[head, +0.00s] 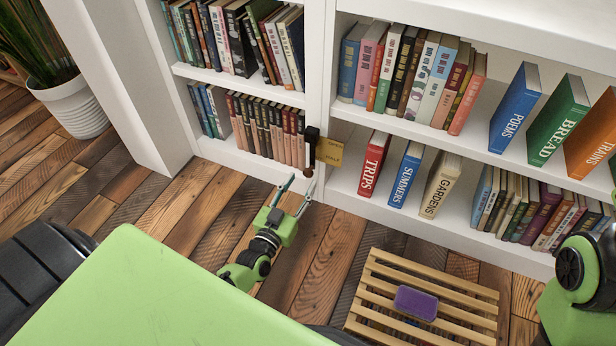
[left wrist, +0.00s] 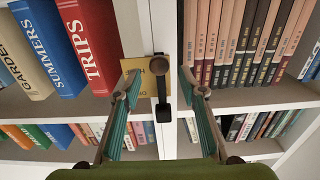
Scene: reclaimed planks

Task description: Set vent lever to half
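The vent lever (head: 310,150) is a dark lever with a brown knob on the white upright between two bookcase sections. In the head view its knob is at the lower end. In the left wrist view the knob (left wrist: 160,61) shows near the middle, with a black housing (left wrist: 163,107) below it. Only my right arm's links show.
The TRIPS book (head: 373,164) stands on the shelf right of the lever. A row of brown and pink books (head: 265,129) stands to its left. A slatted wooden rack (head: 375,295) with a purple block (head: 415,302) is on the plank floor. A potted plant (head: 72,108) stands far left.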

